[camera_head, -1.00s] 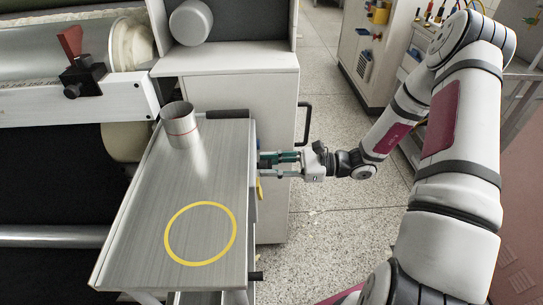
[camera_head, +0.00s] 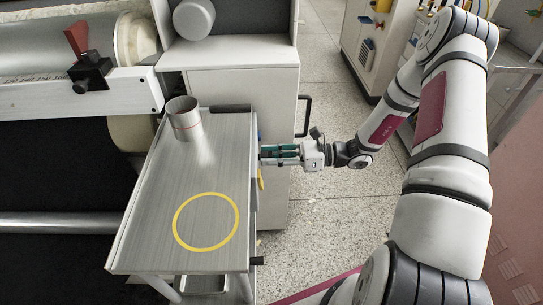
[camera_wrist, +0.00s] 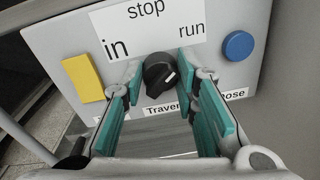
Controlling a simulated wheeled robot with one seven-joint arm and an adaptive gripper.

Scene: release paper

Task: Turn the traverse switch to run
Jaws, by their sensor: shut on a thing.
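The traverse switch (camera_wrist: 159,74) is a round black knob in the wrist view, on a light panel (camera_wrist: 222,70). A white label above it reads "in" at left, "stop" at top and "run" at right. A short white mark shows on the knob's right side; its exact angle is hard to read. My gripper (camera_wrist: 162,80) has its teal-padded fingers on either side of the knob and is shut on it. In the head view my gripper (camera_head: 268,155) reaches left to the side of the metal table, where the switch is hidden.
A yellow block (camera_wrist: 83,78) and a blue round button (camera_wrist: 238,45) flank the switch. The metal table (camera_head: 150,215) carries a metal cup (camera_head: 184,121) and a yellow ring (camera_head: 178,237). A roller machine (camera_head: 60,95) stands at left. Speckled floor (camera_head: 320,225) is open below my forearm.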

